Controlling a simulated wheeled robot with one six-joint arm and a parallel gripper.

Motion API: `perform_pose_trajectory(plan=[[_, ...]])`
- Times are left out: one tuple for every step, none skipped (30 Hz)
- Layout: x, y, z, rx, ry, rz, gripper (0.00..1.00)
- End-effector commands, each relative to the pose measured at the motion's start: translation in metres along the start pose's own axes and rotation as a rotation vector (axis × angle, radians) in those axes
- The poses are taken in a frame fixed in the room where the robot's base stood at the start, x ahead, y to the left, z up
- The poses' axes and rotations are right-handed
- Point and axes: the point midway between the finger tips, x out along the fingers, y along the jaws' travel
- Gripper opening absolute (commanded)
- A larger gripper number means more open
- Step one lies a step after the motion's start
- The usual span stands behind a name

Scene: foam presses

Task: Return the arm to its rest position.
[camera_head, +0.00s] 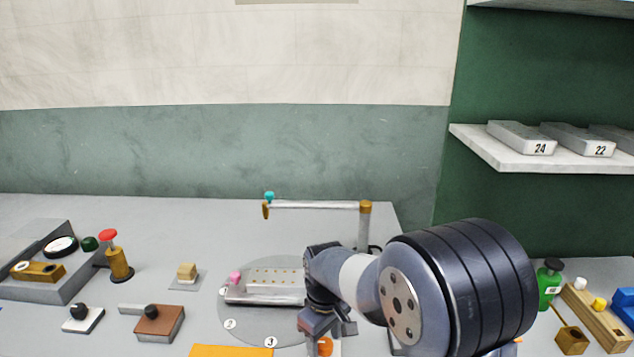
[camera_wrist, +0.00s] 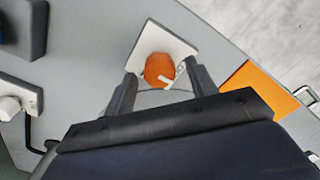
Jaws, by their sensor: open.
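My arm (camera_head: 365,285) reaches in from the right of the head view, bent over the grey table. My gripper (camera_head: 318,333) points down near the table's front, partly hidden by its own links. In the wrist view my gripper (camera_wrist: 161,72) is open, with its two fingers apart and nothing held. An orange knob (camera_wrist: 158,69) on a white square plate (camera_wrist: 152,40) shows between the fingers in that view. It also shows below the gripper in the head view (camera_head: 325,346). I cannot tell how far the fingertips are above it.
A round plate (camera_head: 240,308) with a perforated metal block (camera_head: 270,287) lies just left of my gripper. A horizontal bar on a post (camera_head: 315,205) stands behind. A red-topped plunger (camera_head: 117,260) is at left. A green bottle (camera_head: 548,285) and wooden block (camera_head: 597,318) stand right.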

Motion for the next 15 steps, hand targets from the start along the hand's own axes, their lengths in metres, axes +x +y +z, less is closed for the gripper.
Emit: perform_pose_trajectory(plan=[[0.0005,0.0002,-0.0001,0.036,0.001,0.0,0.54],[0.0005,0.0002,-0.0001,0.061,0.001,0.0,0.54],[0.0005,0.0003,-0.0001,0.094,0.001,0.0,0.54],[0.0005,0.0003,-0.0001,0.118,0.001,0.0,0.54],[0.0005,0.0004,-0.0001,0.142,0.001,0.0,0.54],[0.0004,0.0004,-0.0001,0.174,0.001,0.0,0.54],[0.0005,0.0005,-0.0001,0.198,0.001,0.0,0.54],[0.0004,0.0005,-0.0001,0.222,0.001,0.0,0.54],[0.0004,0.0005,-0.0001,0.255,0.001,0.0,0.54],[0.0005,0.0006,-0.0001,0.279,0.001,0.0,0.54],[0.0005,0.0006,-0.0001,0.303,0.001,0.0,0.54],[0.0005,0.0006,-0.0001,0.336,0.001,0.0,0.54],[0.0005,0.0006,0.0,0.359,0.0,0.0,0.54],[0.0005,0.0007,0.0,0.383,0.0,0.0,0.54],[0.0005,0.0007,0.0,0.416,0.0,0.0,0.54]])
